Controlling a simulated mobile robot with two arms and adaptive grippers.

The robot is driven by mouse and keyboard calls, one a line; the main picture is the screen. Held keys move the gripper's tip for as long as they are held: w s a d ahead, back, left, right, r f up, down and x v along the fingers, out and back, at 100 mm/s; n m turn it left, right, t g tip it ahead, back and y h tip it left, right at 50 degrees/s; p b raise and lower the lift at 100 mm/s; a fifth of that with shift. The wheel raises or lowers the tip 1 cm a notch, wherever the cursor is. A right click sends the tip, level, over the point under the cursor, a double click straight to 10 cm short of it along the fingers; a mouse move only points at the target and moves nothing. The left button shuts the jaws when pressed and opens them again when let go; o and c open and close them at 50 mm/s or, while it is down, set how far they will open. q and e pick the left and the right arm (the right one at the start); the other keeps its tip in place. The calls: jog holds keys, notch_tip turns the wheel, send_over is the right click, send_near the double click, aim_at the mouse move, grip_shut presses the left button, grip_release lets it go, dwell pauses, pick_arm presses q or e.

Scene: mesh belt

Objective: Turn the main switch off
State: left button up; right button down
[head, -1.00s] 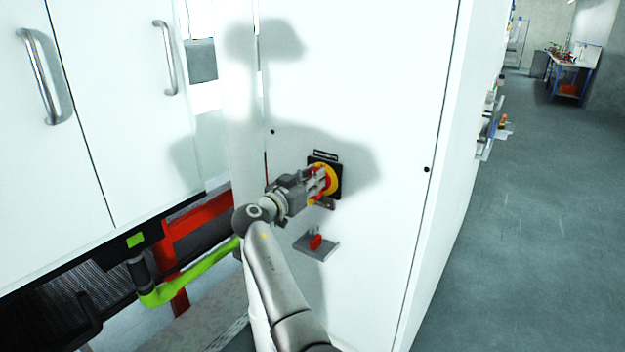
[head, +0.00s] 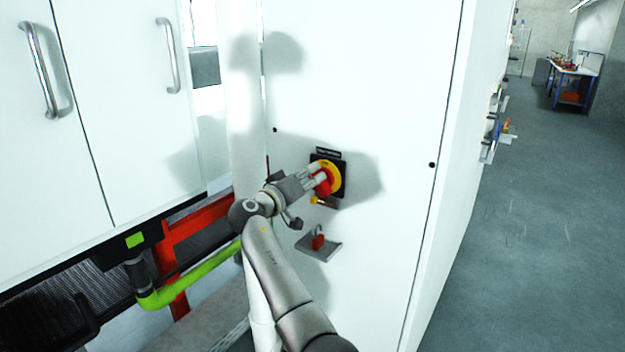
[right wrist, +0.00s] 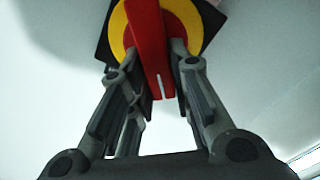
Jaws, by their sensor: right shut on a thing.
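The main switch has a red handle (head: 324,186) on a yellow disc (head: 337,177) with a black backing plate (head: 342,160), mounted on the white cabinet front. My right gripper (head: 317,175) is shut on the red handle, and its fingers partly cover it in the head view. In the right wrist view the red handle (right wrist: 147,38) stands between the two fingers, in front of the yellow disc (right wrist: 180,22). A small yellow piece (head: 322,201) shows just below the switch. My left gripper is out of view.
A small grey shelf (head: 327,252) with a red padlock-like item (head: 318,242) sticks out below the switch. A green bar (head: 195,277) and a red frame (head: 195,225) lie left of my arm. The floor (head: 540,230) right of the cabinet is clear.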

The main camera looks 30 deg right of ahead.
jog(key=n+p, duration=0.1)
jog(key=n, duration=0.2)
jog(key=f+n+p, duration=0.1)
jog(key=n, duration=0.2)
jog(key=n+p, duration=0.1)
jog(key=n, duration=0.2)
jog(key=shift+w+a+f+n, duration=0.2)
jog(key=shift+w+f+n, duration=0.1)
jog(key=shift+w+n, duration=0.1)
dwell(0.4)
jog(key=c, duration=1.3)
grip_release()
jog(key=v, duration=1.2)
jog(key=shift+f, duration=0.1)
